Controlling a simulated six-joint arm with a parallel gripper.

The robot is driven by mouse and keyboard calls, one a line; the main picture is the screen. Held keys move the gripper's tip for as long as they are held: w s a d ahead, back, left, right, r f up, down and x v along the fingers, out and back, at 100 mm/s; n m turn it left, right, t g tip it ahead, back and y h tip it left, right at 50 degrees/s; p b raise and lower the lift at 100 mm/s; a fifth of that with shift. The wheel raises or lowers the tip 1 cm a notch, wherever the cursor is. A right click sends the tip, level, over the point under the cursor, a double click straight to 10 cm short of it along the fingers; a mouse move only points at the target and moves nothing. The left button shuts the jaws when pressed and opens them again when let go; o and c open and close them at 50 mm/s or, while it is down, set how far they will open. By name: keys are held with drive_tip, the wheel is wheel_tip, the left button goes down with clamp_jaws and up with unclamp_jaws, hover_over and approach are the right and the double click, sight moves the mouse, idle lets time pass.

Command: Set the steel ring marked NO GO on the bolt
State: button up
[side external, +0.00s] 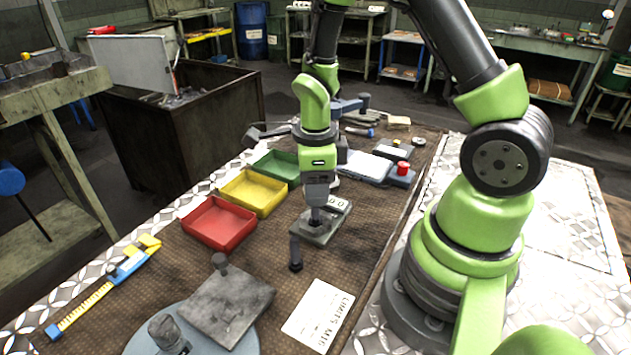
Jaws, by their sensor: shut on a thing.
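My gripper (317,216) points straight down over a small grey block (314,236) near the middle of the mat. It is shut on a small dark steel piece, apparently a ring, at the block's top. The fingers hide most of it, and no NO GO mark can be read on it. White labels (339,204) show at the block's back right, too small to read. A dark bolt (295,251) stands upright on the mat, just in front and left of the block, with its wider end down. Nothing is seen around its shank.
Red (219,245), yellow (253,211) and green (275,166) trays stand at left. A paper card (318,315), a grey plate (228,305) and a yellow-blue caliper (105,285) lie in front. A red-button box (402,175) is behind right.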

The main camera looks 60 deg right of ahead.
drive_tip(key=o, duration=1.2)
drive_tip(key=shift+c, duration=0.2)
drive_tip(key=shift+r, duration=3.05)
drive_tip(key=s+a+r+n+t+y, duration=0.1)
drive_tip(key=s+a+r+n+t, duration=0.2)
drive_tip(key=s+r+n, duration=0.2)
drive_tip(key=s+a+r+n+t+y, duration=0.1)
drive_tip(key=s+a+r+n+t, duration=0.2)
drive_tip(key=r+n, duration=0.8)
drive_tip(key=s+n+t, duration=0.1)
drive_tip(key=n, duration=0.8)
drive_tip(key=shift+s+a+r, duration=0.15)
drive_tip(key=shift+s+a, duration=0.2)
drive_tip(key=shift+a, duration=0.05)
